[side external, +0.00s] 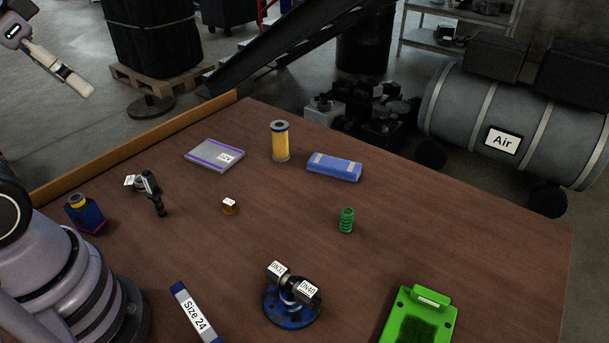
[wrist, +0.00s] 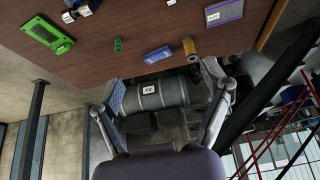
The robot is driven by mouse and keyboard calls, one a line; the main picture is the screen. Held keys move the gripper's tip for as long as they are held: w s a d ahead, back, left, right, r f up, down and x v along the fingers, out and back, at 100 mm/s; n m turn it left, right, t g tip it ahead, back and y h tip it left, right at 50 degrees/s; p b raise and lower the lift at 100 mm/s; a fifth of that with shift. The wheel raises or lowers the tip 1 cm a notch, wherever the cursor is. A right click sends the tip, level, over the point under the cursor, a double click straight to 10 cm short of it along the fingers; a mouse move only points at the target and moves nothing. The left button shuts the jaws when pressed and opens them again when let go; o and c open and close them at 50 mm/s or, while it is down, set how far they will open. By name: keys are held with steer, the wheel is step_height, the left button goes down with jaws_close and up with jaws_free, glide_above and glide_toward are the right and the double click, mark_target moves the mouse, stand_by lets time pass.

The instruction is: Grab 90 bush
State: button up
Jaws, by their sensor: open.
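A small copper-brown bush (side external: 230,207) with a white label on top stands on the brown table in the side view, left of the middle. Its label is too small to read. In the wrist view a small object at the top edge may be this bush, but I cannot tell. My gripper (wrist: 160,88) is open and empty, its two fingers spread wide in the wrist view. In the side view part of my gripper (side external: 62,72) shows at the upper left, raised and well apart from the bush.
A green tray-like part (side external: 418,318) lies at front right. The table around the bush is clear.

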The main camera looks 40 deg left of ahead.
steer(key=w+a+f+m+g+y, duration=0.3)
steer(key=w+a+f+g, duration=0.3)
steer(key=w, duration=0.3)
steer(key=w+a+f+m+g+y, duration=0.3)
steer(key=w+a+f+g, duration=0.15)
steer(key=w+f, duration=0.4)
steer(key=m+g+y, duration=0.2)
steer(key=m+y, duration=0.4)
glide_toward(137, 182)
steer(key=shift+s+a+f, duration=0.15)
steer(key=shift+s+a, duration=0.05)
steer(key=shift+a, duration=0.6)
steer(key=shift+x, duration=2.95)
steer(key=shift+s+d+f, duration=0.1)
steer(key=shift+d+f, duration=0.05)
steer(key=c, duration=1.3)
